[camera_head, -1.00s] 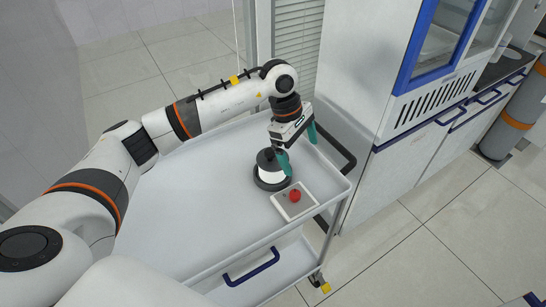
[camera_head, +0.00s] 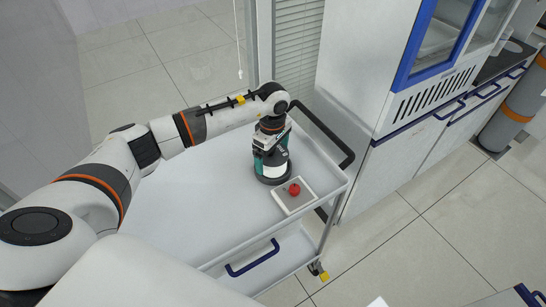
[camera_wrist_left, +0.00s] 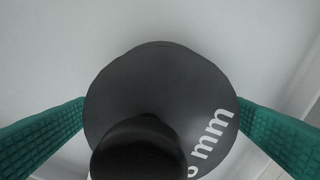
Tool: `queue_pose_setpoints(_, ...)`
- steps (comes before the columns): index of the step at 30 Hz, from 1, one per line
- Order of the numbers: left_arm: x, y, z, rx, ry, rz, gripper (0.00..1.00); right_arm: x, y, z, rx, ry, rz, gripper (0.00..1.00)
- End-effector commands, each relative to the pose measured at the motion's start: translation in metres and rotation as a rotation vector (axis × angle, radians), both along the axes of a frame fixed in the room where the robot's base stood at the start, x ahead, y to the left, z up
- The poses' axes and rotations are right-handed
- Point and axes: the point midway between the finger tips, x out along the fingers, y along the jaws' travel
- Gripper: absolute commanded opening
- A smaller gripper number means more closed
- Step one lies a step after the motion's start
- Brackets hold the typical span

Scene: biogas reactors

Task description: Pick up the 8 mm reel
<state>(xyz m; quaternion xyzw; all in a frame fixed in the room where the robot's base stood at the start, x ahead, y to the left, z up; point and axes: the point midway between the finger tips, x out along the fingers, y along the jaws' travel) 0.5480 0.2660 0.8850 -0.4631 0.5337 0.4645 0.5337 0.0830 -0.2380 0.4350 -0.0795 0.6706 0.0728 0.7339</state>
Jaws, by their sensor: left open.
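The 8 mm reel (camera_head: 273,170), a white drum with dark flanges, stands upright on the grey cart top. My left gripper (camera_head: 270,158) is right over it, pointing down, its green fingers open. In the left wrist view the reel's dark round top (camera_wrist_left: 160,90) fills the middle, with part of its white lettering ending in "mm" showing. A green finger is on each side of it; contact cannot be told. A dark round knob or hub covers part of the lettering. My right gripper is not in view.
A small white tray (camera_head: 283,204) with a red round object (camera_head: 294,189) sits beside the reel, near the cart's right edge. The cart top (camera_head: 215,208) is clear to the left. A dark handle (camera_head: 330,137) and a white cabinet (camera_head: 350,75) stand beyond the right end.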

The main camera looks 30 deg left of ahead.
Motion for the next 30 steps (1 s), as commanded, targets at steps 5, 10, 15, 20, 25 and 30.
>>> queue_pose_setpoints(5,0.0,0.0,-0.017,-0.001,0.0,0.001,1.0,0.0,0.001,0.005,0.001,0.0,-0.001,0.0)
queue_pose_setpoints(10,0.001,0.0,-0.019,0.0,-0.002,0.0,1.0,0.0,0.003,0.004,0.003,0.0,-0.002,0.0)
queue_pose_setpoints(15,0.0,0.0,-0.019,-0.001,-0.002,0.0,0.82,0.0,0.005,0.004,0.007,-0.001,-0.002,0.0)
queue_pose_setpoints(20,0.0,0.0,-0.018,-0.001,-0.001,0.0,0.56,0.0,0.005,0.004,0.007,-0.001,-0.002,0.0)
queue_pose_setpoints(25,0.001,0.0,-0.018,-0.001,-0.003,0.0,0.53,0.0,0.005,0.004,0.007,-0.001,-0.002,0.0)
queue_pose_setpoints(30,0.001,0.0,-0.01,-0.002,-0.004,-0.001,0.53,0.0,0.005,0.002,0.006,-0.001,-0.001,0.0)
